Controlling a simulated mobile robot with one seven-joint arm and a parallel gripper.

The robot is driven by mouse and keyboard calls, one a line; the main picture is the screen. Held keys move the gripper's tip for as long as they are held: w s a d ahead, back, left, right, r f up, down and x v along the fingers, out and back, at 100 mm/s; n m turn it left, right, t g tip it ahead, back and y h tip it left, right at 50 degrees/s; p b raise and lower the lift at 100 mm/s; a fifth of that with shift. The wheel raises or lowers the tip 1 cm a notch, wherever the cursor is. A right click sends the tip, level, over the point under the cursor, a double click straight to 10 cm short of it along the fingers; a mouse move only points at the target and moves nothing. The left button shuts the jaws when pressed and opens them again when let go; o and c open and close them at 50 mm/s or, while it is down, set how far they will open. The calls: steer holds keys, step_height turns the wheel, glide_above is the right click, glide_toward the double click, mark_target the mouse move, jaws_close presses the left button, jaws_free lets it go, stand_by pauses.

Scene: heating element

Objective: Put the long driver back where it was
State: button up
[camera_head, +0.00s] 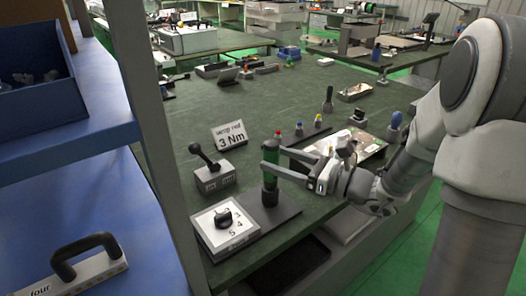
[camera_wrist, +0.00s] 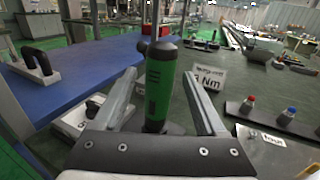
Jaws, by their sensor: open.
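The long driver, with a green and black body (camera_head: 270,178), stands upright in a black socket on a dark base plate (camera_head: 283,211). In the wrist view the driver (camera_wrist: 160,88) stands between my two fingers, with a visible gap on either side. My gripper (camera_head: 265,159) is open and level around the driver's upper part; it also shows in the wrist view (camera_wrist: 165,80). The driver's lower end is hidden in the socket.
A white dial box (camera_head: 224,228) stands left of the driver. Behind it are a grey lever box (camera_head: 213,176) and a "3 Nm" sign (camera_head: 229,135). Small colored-tip pieces (camera_head: 299,129) stand on a dark strip. A blue shelf (camera_head: 75,195) with a black-handled block is at left.

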steer(key=v, duration=0.6)
steer(key=shift+s+d+p, duration=0.2)
steer(key=shift+d+p, duration=0.05)
steer(key=shift+p, duration=0.1)
steer(key=s+a+n+g+h, duration=0.3)
steer(key=s+n+g+h, duration=0.15)
steer(key=s+n, duration=0.45)
steer(key=s+a+n+g+h, duration=0.3)
steer(key=s+n+g+h, duration=0.15)
steer(key=s+n, duration=0.4)
steer(key=d+r+n+t+h, duration=0.3)
steer(key=d+n+t+h, duration=0.1)
steer(key=d+n+h, duration=0.25)
step_height(320, 180, up, 14)
steer(key=d+p, duration=0.1)
steer(key=p, duration=1.2)
steer(key=shift+s+d+n+t+p, duration=0.15)
steer(key=shift+s+n+t+p, duration=0.15)
steer(key=shift+s+n+p, duration=0.15)
steer(key=shift+r+y, duration=0.1)
steer(key=shift+y, duration=0.15)
